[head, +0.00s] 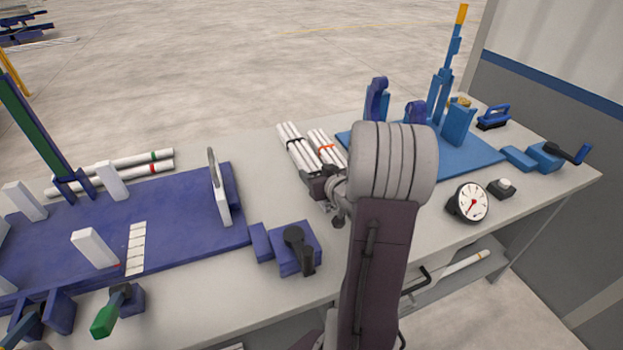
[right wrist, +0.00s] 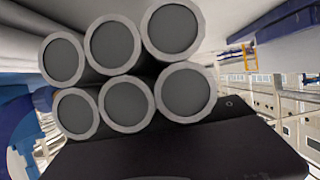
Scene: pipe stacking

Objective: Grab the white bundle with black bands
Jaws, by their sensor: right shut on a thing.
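The white bundle with black bands (head: 295,146) lies on the grey table, left of a second white bundle with an orange band (head: 327,147). My right gripper (head: 319,182) is at the near end of the black-banded bundle and shut on it; my arm hides part of the fingers. In the right wrist view, the ends of several round pipes of the bundle (right wrist: 123,101) fill the upper middle, stacked in two rows just above a dark finger. The bands are not visible there. My left gripper is not in view.
A purple fixture board (head: 190,236) with white uprights covers the table's left side. Two white pipes (head: 130,160) lie behind it. A blue board (head: 470,160) with uprights stands at the right. A round gauge (head: 468,203) and a black button box (head: 502,188) sit near the right front edge.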

